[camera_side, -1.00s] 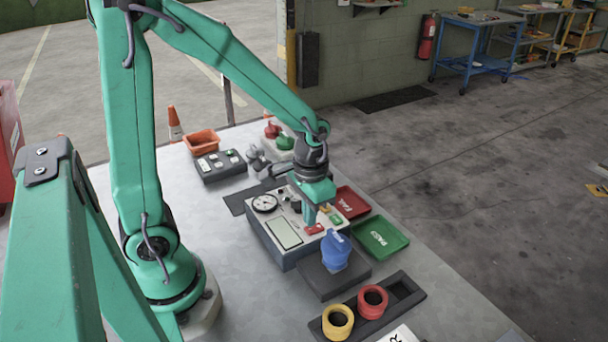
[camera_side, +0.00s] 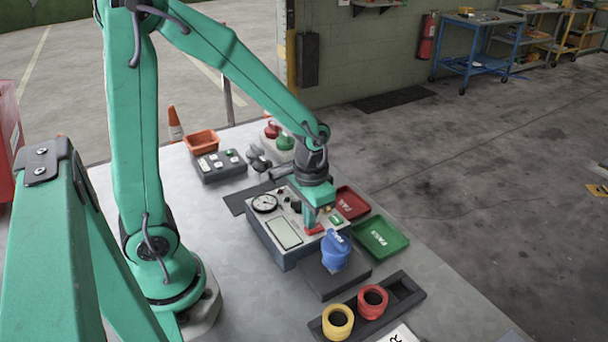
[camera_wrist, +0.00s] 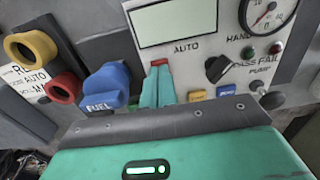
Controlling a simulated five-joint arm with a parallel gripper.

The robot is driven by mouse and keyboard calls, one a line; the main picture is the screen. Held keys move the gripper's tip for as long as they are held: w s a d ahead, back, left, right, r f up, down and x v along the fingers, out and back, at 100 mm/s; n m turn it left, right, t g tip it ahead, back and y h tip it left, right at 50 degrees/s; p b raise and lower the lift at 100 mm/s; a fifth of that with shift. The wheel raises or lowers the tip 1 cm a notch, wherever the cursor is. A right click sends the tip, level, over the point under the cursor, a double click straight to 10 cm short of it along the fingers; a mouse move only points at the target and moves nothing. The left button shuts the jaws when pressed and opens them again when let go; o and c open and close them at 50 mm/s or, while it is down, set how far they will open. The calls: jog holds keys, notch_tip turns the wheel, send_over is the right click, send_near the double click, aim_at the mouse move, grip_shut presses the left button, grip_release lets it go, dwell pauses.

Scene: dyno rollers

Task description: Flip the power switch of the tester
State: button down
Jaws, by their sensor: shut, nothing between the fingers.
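The tester (camera_side: 262,228) is a grey box with a light panel, a gauge and a screen, in the middle of the bench. A red switch piece (camera_side: 314,230) sits on the panel's near right part. My gripper (camera_side: 311,226) is shut and empty, pointing down at the red piece. In the wrist view my gripper's fingertips (camera_wrist: 159,74) are right at the red piece (camera_wrist: 159,62), partly covering it. I cannot tell whether they touch, or which way it is set. A black selector lever (camera_wrist: 217,68) stands to its right, near the AUTO and HAND labels.
A blue FUEL unit (camera_side: 335,250) stands close to the tester's near right side. A red FAIL tray (camera_side: 365,210) and a green PASS tray (camera_side: 405,242) lie to the right. Yellow (camera_side: 337,322) and red (camera_side: 373,301) rings sit in front.

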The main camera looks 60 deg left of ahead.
jog(key=shift+f, duration=0.55)
dwell(0.4)
jog(key=shift+r, duration=3.55)
jog(key=shift+r, duration=0.1)
jog(key=s+r+t, duration=0.5)
jog(key=s+r, duration=0.2)
jog(key=r, duration=0.3)
jog(key=shift+s+a+r+t, duration=0.15)
jog(key=shift+s+a+t, duration=0.15)
jog(key=shift+s+a, duration=0.1)
